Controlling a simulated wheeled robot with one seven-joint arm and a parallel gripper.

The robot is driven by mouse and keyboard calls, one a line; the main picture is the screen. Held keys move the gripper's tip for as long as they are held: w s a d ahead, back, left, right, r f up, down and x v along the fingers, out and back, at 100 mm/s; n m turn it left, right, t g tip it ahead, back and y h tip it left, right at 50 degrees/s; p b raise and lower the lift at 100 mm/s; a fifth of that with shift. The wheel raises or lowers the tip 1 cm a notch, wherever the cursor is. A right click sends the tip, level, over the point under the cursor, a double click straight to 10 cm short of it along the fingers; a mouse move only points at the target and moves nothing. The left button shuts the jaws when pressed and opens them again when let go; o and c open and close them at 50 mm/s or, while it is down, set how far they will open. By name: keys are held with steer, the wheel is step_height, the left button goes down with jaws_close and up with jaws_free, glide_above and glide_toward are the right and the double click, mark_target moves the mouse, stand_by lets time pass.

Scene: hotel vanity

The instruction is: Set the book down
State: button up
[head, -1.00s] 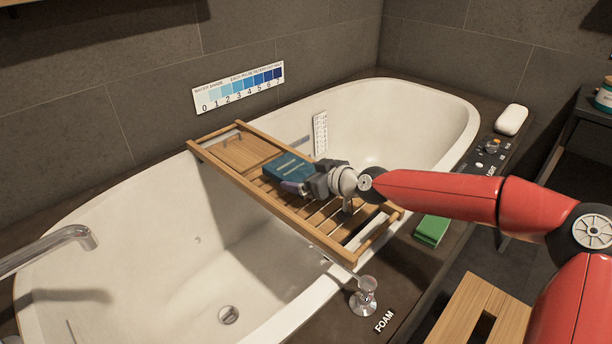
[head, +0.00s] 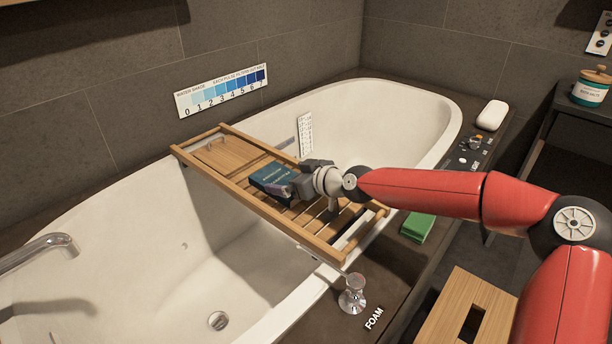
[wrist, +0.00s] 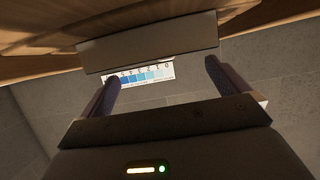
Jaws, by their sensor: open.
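The book (head: 268,174) has a dark teal cover and lies about flat on the slats of the wooden bath tray (head: 213,184). My gripper (head: 283,189) is at the book's near right end, open, low over the tray. In the wrist view, the two fingers of my gripper (wrist: 164,88) stand apart. A grey-brown edge, seemingly the book (wrist: 148,42), shows beyond and between them, with the tray's wood above it in the picture. I cannot tell whether a finger still touches the book.
The tray spans the white bathtub (head: 110,210). A faucet (head: 40,248) is at left. A wooden stool (head: 465,310) stands at front right.

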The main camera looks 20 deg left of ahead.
steer(key=v, duration=1.2)
